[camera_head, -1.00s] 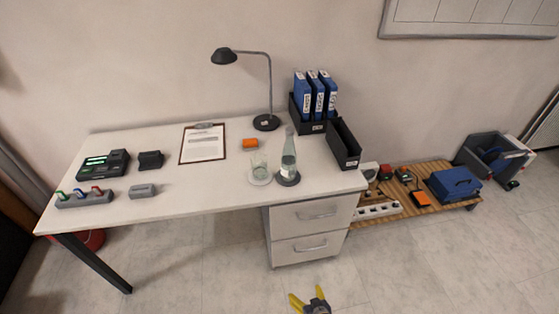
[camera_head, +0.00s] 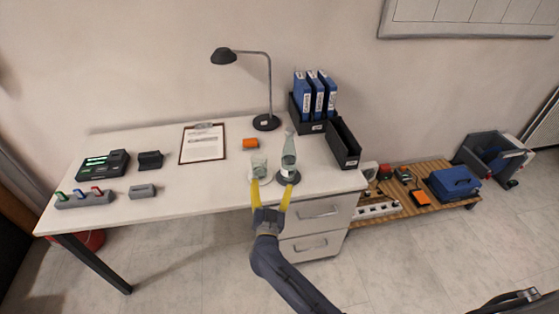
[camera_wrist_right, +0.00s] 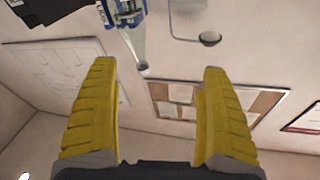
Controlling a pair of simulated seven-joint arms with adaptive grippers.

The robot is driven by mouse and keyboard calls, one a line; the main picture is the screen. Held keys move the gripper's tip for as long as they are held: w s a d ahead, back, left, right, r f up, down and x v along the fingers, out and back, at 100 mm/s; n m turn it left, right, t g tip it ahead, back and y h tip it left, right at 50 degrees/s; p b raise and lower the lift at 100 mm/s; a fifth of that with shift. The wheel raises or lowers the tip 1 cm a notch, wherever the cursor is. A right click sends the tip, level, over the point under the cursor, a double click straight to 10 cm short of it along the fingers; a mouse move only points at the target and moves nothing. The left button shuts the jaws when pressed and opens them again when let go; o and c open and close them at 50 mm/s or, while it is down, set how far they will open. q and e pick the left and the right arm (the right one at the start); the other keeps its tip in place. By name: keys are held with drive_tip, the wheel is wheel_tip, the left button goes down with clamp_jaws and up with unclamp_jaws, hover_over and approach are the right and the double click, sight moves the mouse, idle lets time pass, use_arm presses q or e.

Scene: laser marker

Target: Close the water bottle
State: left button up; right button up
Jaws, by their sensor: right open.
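The clear water bottle (camera_head: 289,158) stands upright on a dark round coaster (camera_head: 294,178) near the front edge of the desk. Its narrow neck points up; whether a cap sits on it is too small to tell. In the right wrist view the bottle (camera_wrist_right: 135,42) appears upside down, beyond the fingers. My right gripper (camera_head: 271,188) has yellow fingers, open and empty. In the head view its fingertips appear just in front of the bottle and the glass, overlapping the coasters' front edges. In the right wrist view the fingers (camera_wrist_right: 160,75) are wide apart. My left gripper is not in view.
A drinking glass (camera_head: 259,165) stands left of the bottle. A small orange object (camera_head: 250,143) lies behind the glass. A black lamp (camera_head: 266,122), blue binders (camera_head: 317,95) and a black file box (camera_head: 344,145) stand behind and right.

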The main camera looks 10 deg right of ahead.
sight(287, 163)
drive_tip(key=shift+s+d+f+n+g+h, duration=0.2)
drive_tip(key=shift+s+d+f+g+h, duration=0.1)
drive_tip(key=shift+d+f+g+h, duration=0.3)
drive_tip(key=shift+s+d+f+n+g+h, duration=0.2)
drive_tip(key=shift+s+d+f+g+h, duration=0.15)
drive_tip(key=shift+d+g+h, duration=0.25)
drive_tip(key=shift+d, duration=0.1)
drive_tip(key=shift+w, duration=0.15)
drive_tip(key=x, duration=1.2)
drive_tip(key=shift+f, duration=0.2)
drive_tip(key=shift+w, duration=0.1)
drive_tip(key=shift+x, duration=2.55)
drive_tip(key=shift+f, duration=0.1)
